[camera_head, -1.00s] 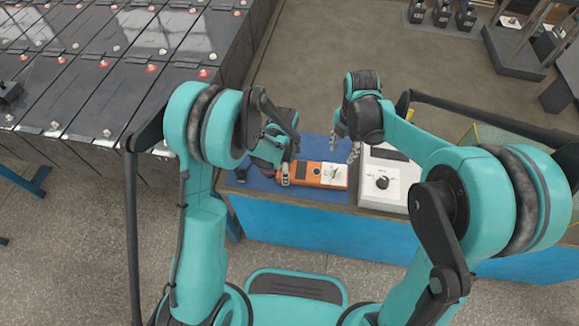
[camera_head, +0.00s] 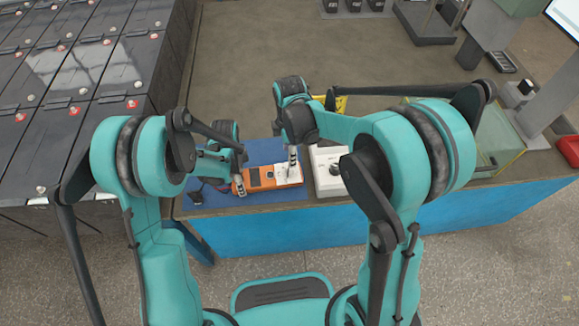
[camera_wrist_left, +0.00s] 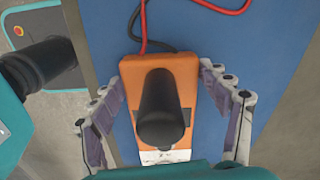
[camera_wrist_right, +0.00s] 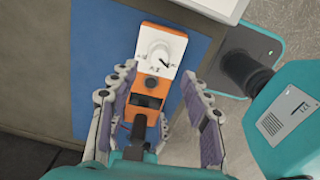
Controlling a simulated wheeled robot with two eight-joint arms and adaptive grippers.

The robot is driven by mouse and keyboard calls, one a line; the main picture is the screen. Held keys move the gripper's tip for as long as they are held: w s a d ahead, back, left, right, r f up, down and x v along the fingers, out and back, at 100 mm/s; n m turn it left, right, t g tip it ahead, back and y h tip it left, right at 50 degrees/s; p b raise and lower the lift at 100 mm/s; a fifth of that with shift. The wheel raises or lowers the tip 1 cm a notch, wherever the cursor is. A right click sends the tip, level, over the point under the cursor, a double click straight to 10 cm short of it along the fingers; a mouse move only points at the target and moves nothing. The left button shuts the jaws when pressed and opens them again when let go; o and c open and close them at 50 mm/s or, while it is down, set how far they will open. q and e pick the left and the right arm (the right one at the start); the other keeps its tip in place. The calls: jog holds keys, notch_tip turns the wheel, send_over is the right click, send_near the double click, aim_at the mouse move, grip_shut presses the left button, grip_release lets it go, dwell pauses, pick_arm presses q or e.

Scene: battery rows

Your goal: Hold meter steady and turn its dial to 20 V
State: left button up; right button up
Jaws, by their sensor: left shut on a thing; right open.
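The orange meter (camera_head: 262,179) lies on a blue mat on the bench. Its white face with a round dial (camera_wrist_right: 159,55) shows in the right wrist view; the printed marks are too small to read. My left gripper (camera_wrist_left: 160,85) is shut on the meter, a finger at each side of its orange body (camera_wrist_left: 160,75); a dark cylinder hides part of it. My right gripper (camera_head: 293,160) is open above the meter's white end. In the right wrist view its fingers (camera_wrist_right: 162,88) are spread either side of the meter, with the dial beyond the fingertips.
A white box with a black knob (camera_head: 328,180) stands just right of the meter. The blue mat (camera_wrist_left: 235,60) carries red and black leads (camera_wrist_left: 190,8). Rows of dark battery cases (camera_head: 90,65) stand at left. A clear-walled case (camera_head: 500,145) is at the bench's right.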

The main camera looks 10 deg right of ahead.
notch_tip(320, 180, down, 9)
jog(key=shift+r, duration=0.2)
grip_shut()
